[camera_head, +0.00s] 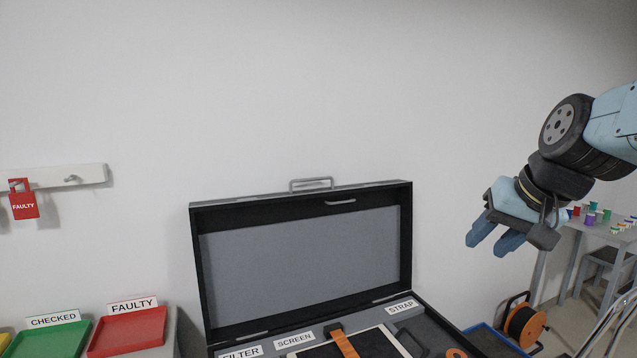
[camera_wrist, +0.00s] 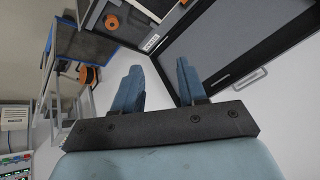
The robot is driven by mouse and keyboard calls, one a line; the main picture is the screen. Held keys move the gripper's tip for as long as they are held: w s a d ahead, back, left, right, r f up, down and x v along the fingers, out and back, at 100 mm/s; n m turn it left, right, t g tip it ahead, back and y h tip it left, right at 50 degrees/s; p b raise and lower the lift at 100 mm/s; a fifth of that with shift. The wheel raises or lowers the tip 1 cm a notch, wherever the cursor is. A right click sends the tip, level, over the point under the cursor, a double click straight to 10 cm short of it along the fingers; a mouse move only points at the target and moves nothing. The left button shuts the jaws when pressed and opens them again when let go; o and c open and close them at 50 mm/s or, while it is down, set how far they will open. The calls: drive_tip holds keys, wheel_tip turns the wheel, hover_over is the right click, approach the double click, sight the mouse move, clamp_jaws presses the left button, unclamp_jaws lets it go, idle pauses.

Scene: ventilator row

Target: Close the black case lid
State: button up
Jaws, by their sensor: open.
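The black case stands in front of the wall, with its lid (camera_head: 305,268) raised upright and its grey lining facing me. A metal handle (camera_head: 311,184) sits on the lid's top edge. The case's base is partly cut off at the bottom of the head view; it has FILTER, SCREEN (camera_head: 295,340) and STRAP labels. In the wrist view the lid (camera_wrist: 225,50) is at the upper right, with a handle (camera_wrist: 249,79) on its edge. My gripper (camera_head: 490,240) is open and empty, in the air to the right of the lid and apart from it. Its fingers also show in the wrist view (camera_wrist: 158,88).
A green tray (camera_head: 47,341) and a red tray (camera_head: 128,332) lie at the lower left. An orange cable reel (camera_head: 524,325) and a table with small coloured cups (camera_head: 592,218) are at the right.

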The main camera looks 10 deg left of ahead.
drive_tip(key=w+a+r+y, duration=0.1)
drive_tip(key=w+a+y, duration=0.1)
drive_tip(key=w+a, duration=0.3)
drive_tip(key=w+a+r+m+y, duration=0.1)
drive_tip(key=w+a+y, duration=0.1)
drive_tip(key=w+a, duration=0.4)
drive_tip(key=w+a+r+m+y, duration=0.1)
drive_tip(key=w+a+r, duration=0.1)
drive_tip(key=w+a, duration=0.4)
drive_tip(key=shift+w+a+y, duration=0.2)
drive_tip(key=shift+w+y, duration=0.2)
drive_tip(key=shift+w, duration=1.45)
drive_tip(key=c, duration=0.3)
drive_tip(key=m+t+y, duration=0.2)
drive_tip(key=m+y, duration=0.1)
drive_tip(key=m, duration=0.2)
approach(311, 180)
drive_tip(key=x, duration=1)
drive_tip(key=shift+w+a+f, duration=0.1)
drive_tip(key=shift+w+a, duration=0.1)
drive_tip(key=shift+w, duration=0.05)
drive_tip(key=shift+c, duration=0.5)
clamp_jaws()
drive_tip(key=shift+f, duration=0.1)
